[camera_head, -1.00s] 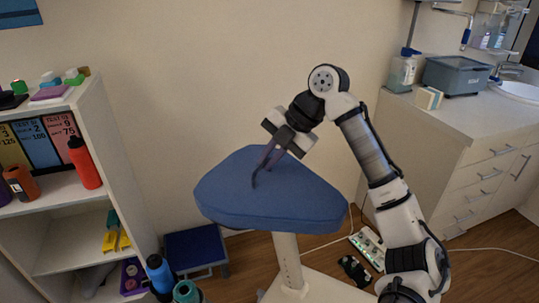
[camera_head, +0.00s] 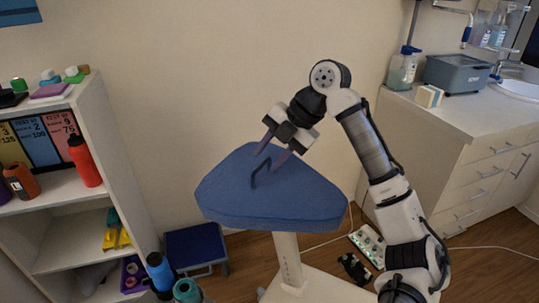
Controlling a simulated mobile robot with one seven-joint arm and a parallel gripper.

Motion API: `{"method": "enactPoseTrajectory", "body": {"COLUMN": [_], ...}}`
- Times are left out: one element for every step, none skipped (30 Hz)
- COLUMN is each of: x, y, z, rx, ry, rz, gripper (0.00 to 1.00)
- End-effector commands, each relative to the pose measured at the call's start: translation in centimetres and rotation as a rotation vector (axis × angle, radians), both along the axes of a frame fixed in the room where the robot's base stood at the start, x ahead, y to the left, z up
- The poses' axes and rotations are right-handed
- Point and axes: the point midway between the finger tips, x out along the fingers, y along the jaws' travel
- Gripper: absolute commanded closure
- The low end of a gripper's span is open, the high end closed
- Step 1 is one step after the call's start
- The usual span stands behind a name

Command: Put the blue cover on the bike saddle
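The blue cover (camera_head: 300,202) lies over the top of the large saddle-shaped seat and hides its surface. The seat stands on a white post (camera_head: 288,258). My gripper (camera_head: 266,165) comes down from the upper right over the cover. Its two fingers are spread, with nothing seen held between them. The cover's far underside is hidden.
A white shelf (camera_head: 95,150) with bottles and boxes stands at the left. A blue step stool (camera_head: 195,248) and bottles (camera_head: 160,272) are on the floor. A white counter (camera_head: 450,120) with a grey bin (camera_head: 457,74) is at the right. A power strip (camera_head: 368,245) lies on the floor.

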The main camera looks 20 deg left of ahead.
Motion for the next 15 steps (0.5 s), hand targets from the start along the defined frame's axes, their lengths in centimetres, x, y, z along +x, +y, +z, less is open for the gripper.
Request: {"method": "enactPoseTrajectory", "body": {"x": [0.1, 0.2, 0.2, 0.3, 0.4, 0.5, 0.6, 0.7, 0.8, 0.9, 1.0, 1.1, 1.2, 1.3, 1.3], "y": [-0.2, -0.4, -0.8, -1.1, -1.4, -1.9, -2.3, -2.7, -3.3, -3.7, -4.1, -4.5, -4.9, -5.2, -5.6], "z": [0.4, 0.8, 1.3, 1.8, 2.3, 3.1, 3.7, 4.3, 5.3, 5.9, 6.5, 7.2, 7.7, 8.2, 8.8], "rx": [0.001, 0.002, 0.002, 0.002, 0.003, 0.001, 0.002, 0.002, -0.001, -0.002, -0.002, -0.002, -0.002, -0.003, -0.001], "ry": [-0.001, -0.001, -0.002, -0.002, -0.002, -0.002, -0.002, -0.002, -0.003, -0.003, -0.003, -0.003, -0.002, -0.002, -0.002], "rz": [-0.001, -0.001, 0.0, 0.0, 0.0, -0.001, -0.002, -0.002, -0.004, -0.005, -0.005, -0.003, -0.003, -0.005, -0.004], "gripper": [0.65, 0.65, 0.65, 0.65, 0.65, 0.65, 0.65, 0.65, 0.65, 0.65, 0.65, 0.65, 0.65, 0.65, 0.65]}}
